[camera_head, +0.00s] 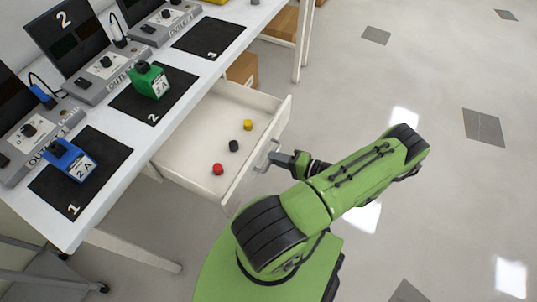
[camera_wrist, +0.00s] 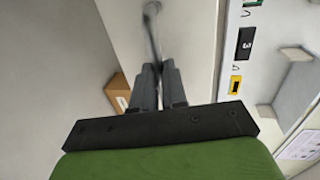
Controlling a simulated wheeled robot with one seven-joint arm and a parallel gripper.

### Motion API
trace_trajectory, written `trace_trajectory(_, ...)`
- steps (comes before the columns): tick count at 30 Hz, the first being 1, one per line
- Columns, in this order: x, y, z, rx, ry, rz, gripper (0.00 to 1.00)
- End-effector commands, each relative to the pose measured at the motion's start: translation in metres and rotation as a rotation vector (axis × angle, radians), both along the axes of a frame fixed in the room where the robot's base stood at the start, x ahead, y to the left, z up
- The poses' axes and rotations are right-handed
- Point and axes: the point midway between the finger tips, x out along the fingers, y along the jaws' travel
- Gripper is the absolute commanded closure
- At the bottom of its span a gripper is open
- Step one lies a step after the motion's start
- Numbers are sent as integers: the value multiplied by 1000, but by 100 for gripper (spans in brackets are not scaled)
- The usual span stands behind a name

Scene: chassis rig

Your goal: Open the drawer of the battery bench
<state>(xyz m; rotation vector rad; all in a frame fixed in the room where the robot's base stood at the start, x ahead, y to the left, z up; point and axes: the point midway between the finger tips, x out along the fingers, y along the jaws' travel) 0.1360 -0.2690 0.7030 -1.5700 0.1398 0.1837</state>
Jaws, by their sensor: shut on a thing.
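The battery bench (camera_head: 110,199) is white and runs along the left of the head view. Its drawer (camera_head: 189,158) is pulled out under the bench top and stands open. Red, black and yellow round pieces lie in it. The drawer's grey handle (camera_head: 266,155) is on its front panel. My gripper (camera_head: 281,158) is at the handle, with its jaws shut on it. In the wrist view my gripper (camera_wrist: 152,75) has both fingers close together around the handle bar (camera_wrist: 151,22). The exact contact is small in the head view.
A blue battery (camera_head: 72,160) and a green battery (camera_head: 149,80) sit on black mats marked 1 and 2. Mat 3 (camera_head: 208,37) is bare. Cardboard boxes (camera_head: 243,69) stand under the bench. The floor to the right is clear.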

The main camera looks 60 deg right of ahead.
Motion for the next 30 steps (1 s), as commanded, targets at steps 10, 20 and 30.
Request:
trace_trajectory(10,-6,0,0,1,2,1,100)
trace_trajectory(20,-6,0,0,1,2,1,68)
trace_trajectory(30,-5,0,0,0,1,0,62)
